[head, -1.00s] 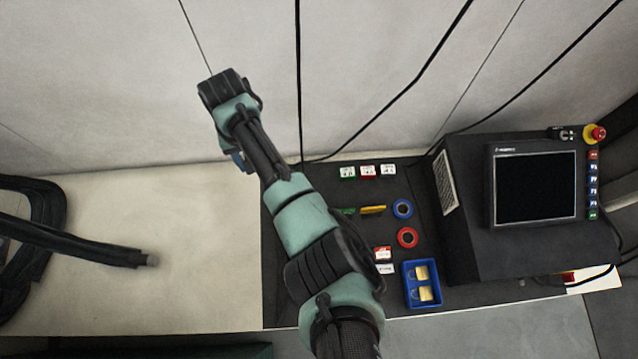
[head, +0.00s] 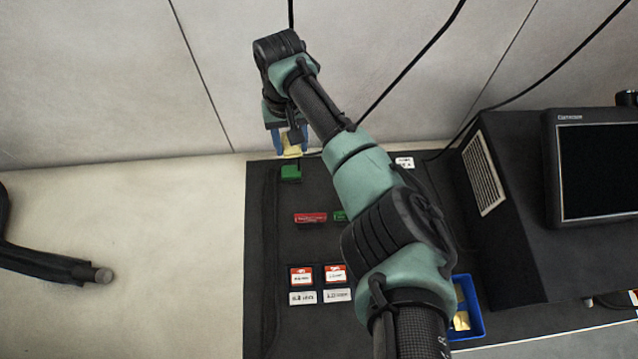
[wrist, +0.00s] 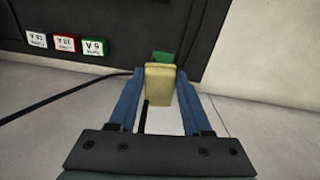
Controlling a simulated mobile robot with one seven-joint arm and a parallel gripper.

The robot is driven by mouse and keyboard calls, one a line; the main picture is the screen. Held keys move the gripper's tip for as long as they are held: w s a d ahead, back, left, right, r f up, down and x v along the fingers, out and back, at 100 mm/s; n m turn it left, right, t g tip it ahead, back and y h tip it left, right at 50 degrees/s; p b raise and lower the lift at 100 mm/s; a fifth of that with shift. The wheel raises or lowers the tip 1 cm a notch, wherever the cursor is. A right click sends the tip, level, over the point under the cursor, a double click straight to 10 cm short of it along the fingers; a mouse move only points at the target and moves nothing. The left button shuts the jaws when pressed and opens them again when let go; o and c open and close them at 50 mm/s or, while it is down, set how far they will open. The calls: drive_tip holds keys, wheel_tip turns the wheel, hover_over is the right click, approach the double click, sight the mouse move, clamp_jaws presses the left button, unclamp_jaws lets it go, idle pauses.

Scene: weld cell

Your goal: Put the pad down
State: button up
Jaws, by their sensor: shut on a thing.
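The pad is a yellow block (wrist: 160,84) held between the blue fingers of my gripper (wrist: 159,92) in the wrist view. In the head view the same yellow pad (head: 292,149) shows below my gripper (head: 291,140), near the back edge of the dark mat (head: 262,230). My gripper is shut on it. A green block (head: 290,172) lies on the mat just in front of the pad; in the wrist view the green block (wrist: 163,57) shows partly behind the pad. I cannot tell whether the pad touches anything below it.
A red block (head: 310,218) and several labelled tags (head: 302,276) lie on the mat. A blue tray (head: 470,318) is partly hidden by my arm. A monitor console (head: 530,230) stands at right.

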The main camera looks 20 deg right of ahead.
drive_tip(key=m+b, duration=0.1)
drive_tip(key=b, duration=0.6)
approach(319, 179)
wheel_tip(319, 179, down, 6)
drive_tip(key=b, duration=0.6)
drive_tip(key=shift+f+b, duration=0.15)
drive_tip(key=shift+b, duration=0.15)
drive_tip(key=shift+f, duration=0.25)
drive_tip(key=o, duration=0.9)
drive_tip(key=shift+r, duration=0.1)
drive_tip(key=shift+r, duration=0.1)
wheel_tip(319, 179, up, 12)
drive_tip(key=p, duration=0.7)
